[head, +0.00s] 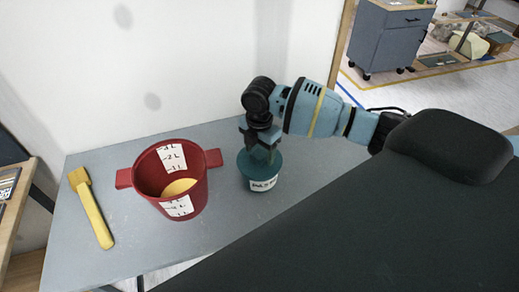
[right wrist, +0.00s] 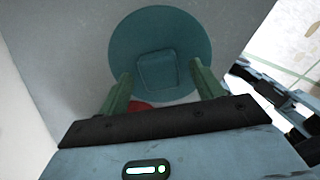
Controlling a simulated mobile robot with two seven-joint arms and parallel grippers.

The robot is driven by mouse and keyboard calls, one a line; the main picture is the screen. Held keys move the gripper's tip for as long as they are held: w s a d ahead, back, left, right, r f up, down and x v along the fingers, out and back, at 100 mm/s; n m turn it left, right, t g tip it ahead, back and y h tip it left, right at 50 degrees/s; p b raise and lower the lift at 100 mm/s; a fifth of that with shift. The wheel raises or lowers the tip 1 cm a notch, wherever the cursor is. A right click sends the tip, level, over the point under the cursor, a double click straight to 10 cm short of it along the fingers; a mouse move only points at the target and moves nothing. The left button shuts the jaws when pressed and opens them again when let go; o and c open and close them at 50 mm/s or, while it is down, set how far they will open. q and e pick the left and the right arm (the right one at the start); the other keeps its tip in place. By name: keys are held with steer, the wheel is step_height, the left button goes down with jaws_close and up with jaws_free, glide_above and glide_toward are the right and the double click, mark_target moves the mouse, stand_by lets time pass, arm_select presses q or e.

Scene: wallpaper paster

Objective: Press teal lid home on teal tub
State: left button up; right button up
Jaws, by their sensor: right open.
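The teal tub (head: 263,184) stands upright on the grey table, with a white label on its front. The round teal lid (head: 246,162) lies on top of the tub; I cannot tell whether it is fully seated. My right gripper (head: 264,149) is open, pointing down just above the lid. In the right wrist view the lid (right wrist: 157,30) fills the upper middle, with its square knob (right wrist: 157,72) between the two green fingers of the gripper (right wrist: 161,72), a gap on each side. The lid hides the tub in that view. My left gripper is not in view.
A red bucket (head: 160,198) with side handles, white scale marks and something yellow inside stands left of the tub. A yellow brush (head: 95,212) lies at the left of the grey table (head: 225,222). A white wall rises behind the table.

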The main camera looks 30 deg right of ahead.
mark_target(260, 153)
step_height(260, 153, up, 8)
steer(key=shift+f, duration=0.1)
stand_by(0.4)
stand_by(0.4)
